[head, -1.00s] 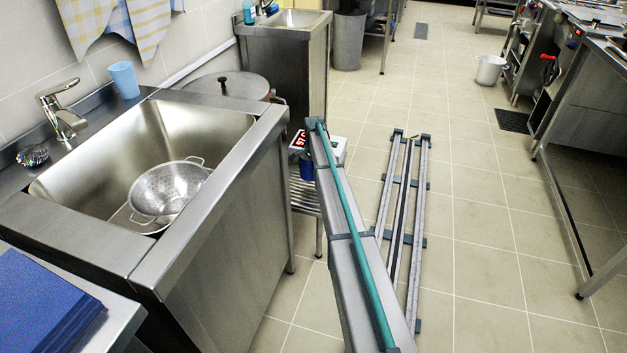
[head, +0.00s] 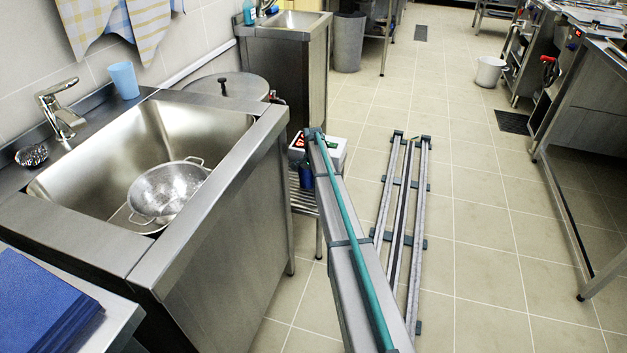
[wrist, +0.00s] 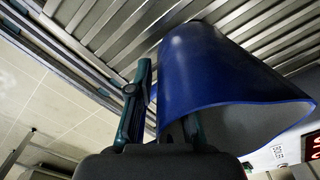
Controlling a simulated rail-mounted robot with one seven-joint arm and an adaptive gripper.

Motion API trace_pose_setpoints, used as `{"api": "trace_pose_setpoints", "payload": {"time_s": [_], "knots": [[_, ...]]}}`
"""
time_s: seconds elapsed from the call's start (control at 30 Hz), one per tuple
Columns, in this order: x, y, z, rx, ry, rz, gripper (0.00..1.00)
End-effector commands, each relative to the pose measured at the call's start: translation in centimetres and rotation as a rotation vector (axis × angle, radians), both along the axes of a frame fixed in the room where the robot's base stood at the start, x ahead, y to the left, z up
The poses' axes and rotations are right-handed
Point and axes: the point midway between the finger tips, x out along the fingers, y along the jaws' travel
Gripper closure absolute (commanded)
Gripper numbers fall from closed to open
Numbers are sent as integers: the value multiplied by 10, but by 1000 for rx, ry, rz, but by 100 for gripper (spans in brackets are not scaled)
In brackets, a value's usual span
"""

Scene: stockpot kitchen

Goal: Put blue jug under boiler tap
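The blue jug (wrist: 205,70) fills the middle of the wrist view, its mouth facing my camera. In the head view the blue jug (head: 306,173) is a small dark-blue patch beside a box with a red display, partly hidden by my arm. My gripper (wrist: 163,95) straddles the jug's wall. One finger is outside it on the left, with a narrow gap to the wall. The other finger goes into the mouth, and its tip is hidden. The fingers look apart. A lidded round steel vessel (head: 208,85), possibly the boiler, stands behind the sink; I see no tap on it clearly.
The slatted shelf (wrist: 120,32) lies behind the jug. The white box with red digits (head: 338,145) stands close by. The sink (head: 95,140) with a colander (head: 165,193) is at left. Floor rails (head: 400,200) and open floor lie to the right.

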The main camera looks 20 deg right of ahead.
Motion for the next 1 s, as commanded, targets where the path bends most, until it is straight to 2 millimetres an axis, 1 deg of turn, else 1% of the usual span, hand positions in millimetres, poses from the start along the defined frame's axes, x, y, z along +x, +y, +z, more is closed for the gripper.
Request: {"api": "trace_pose_setpoints", "payload": {"time_s": [0.33, 0.47, 0.57, 0.67, 0.9, 1.0], "knots": [[0, 0, 1, 0, 0, 0, 69], [0, 0, 8, -1, -1, 0, 69], [1, 0, 20, -1, -2, 0, 69], [1, 0, 37, -1, -1, 0, 69], [2, 0, 84, -1, -2, -1, 69], [2, 0, 100, 0, 0, -1, 69]]}}
